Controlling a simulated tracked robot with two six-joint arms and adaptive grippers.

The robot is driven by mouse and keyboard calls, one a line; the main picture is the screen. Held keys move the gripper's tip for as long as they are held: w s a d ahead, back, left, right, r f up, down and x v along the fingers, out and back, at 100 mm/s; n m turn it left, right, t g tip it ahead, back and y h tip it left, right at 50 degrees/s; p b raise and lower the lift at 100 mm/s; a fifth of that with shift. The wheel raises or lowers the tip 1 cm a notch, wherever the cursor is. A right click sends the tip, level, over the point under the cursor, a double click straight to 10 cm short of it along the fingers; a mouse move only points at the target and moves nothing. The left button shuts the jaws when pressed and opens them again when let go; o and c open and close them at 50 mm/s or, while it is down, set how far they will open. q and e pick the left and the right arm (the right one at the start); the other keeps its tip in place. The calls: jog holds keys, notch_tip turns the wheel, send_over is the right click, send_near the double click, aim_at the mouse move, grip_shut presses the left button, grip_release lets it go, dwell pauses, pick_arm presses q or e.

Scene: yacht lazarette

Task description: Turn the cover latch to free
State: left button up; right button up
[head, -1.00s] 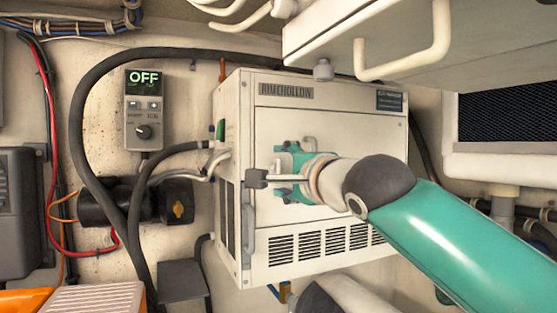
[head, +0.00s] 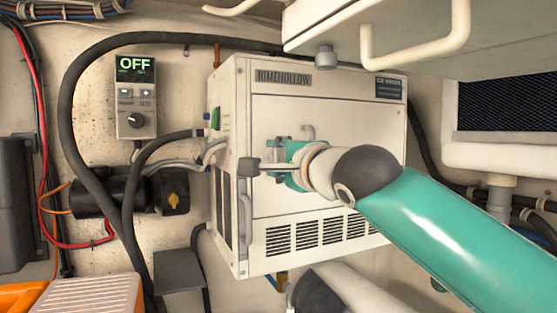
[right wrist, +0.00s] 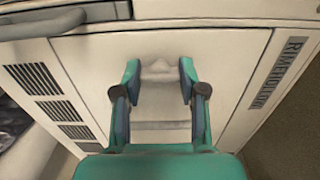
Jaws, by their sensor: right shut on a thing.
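The cover latch (right wrist: 158,72) is a small pale piece on the off-white front cover (right wrist: 80,65) of the RIMEHOLLOW unit (head: 330,105). In the right wrist view it lies between the two teal and dark fingers of my right gripper (right wrist: 159,82), which is shut on it. In the head view my right gripper (head: 284,162) is at the left middle of the cover, and my wrist hides most of the latch. The latch's exact turn angle is hard to read. My left gripper is not in view.
A grey handle (head: 245,224) runs down the unit's left front edge, and vents (head: 320,237) line its bottom. A control panel reading OFF (head: 135,97) and black hoses (head: 72,130) are to the left. A white overhead shelf (head: 385,35) with a hook-like handle hangs close above.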

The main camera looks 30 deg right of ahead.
jog(key=shift+f+n, duration=0.2)
jog(key=shift+n, duration=0.2)
jog(key=n+b, duration=0.1)
jog(key=n, duration=0.1)
jog(key=shift+f+n, duration=0.1)
jog(key=shift+n, duration=0.2)
jog(key=n+b, duration=0.1)
jog(key=n, duration=0.3)
jog(key=shift+n, duration=0.3)
jog(key=n, duration=0.4)
jog(key=shift+n, duration=0.3)
jog(key=n, duration=0.5)
jog(key=shift+p, duration=0.3)
jog(key=shift+a+n, duration=0.1)
jog(key=shift+n, duration=0.2)
jog(key=o, duration=1.2)
jog(key=shift+w, duration=0.1)
jog(key=shift+c, duration=0.2)
jog(key=shift+r, duration=0.2)
